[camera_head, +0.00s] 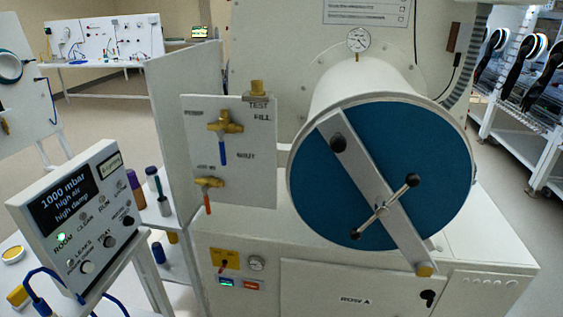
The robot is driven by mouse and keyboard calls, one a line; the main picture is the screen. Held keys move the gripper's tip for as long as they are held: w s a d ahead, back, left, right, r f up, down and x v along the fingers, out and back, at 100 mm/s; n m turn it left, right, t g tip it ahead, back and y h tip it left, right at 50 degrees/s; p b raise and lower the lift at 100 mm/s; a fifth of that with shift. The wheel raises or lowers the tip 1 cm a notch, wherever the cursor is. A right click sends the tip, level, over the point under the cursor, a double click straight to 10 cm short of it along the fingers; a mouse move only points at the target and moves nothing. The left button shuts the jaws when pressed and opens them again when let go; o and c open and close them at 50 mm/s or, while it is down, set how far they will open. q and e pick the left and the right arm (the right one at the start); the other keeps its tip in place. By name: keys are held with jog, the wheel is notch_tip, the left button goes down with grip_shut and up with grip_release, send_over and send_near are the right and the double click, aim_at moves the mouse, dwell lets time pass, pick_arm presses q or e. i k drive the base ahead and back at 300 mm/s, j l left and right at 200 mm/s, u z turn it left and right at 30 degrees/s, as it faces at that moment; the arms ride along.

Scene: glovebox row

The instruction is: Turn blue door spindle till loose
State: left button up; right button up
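The blue round door (335,205) closes the front end of a white cylindrical chamber (365,85) right of the middle. A grey bar (362,172) lies slantwise across the door, from upper left to lower right. The spindle (382,209) sits on the bar, with a thin cross handle and black knobs (412,180) at its ends. The handle tilts from lower left to upper right. A dark knob (338,143) is near the bar's upper end and a brass piece (424,270) at its lower end. Neither of my grippers shows in the head view.
A control box (75,215) reading "1000 mbar, high air, high damp" stands at left. A valve panel (232,150) with a blue and a red lever stands left of the door. A gauge (358,39) tops the chamber. Floor shows at far right.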

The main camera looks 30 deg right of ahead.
aim_at(382, 206)
jog(key=l+z, duration=0.15)
jog(key=z, duration=0.25)
jog(key=k+l+z, duration=0.1)
jog(key=z, duration=0.35)
jog(key=l+z, duration=0.25)
jog(key=z, duration=0.15)
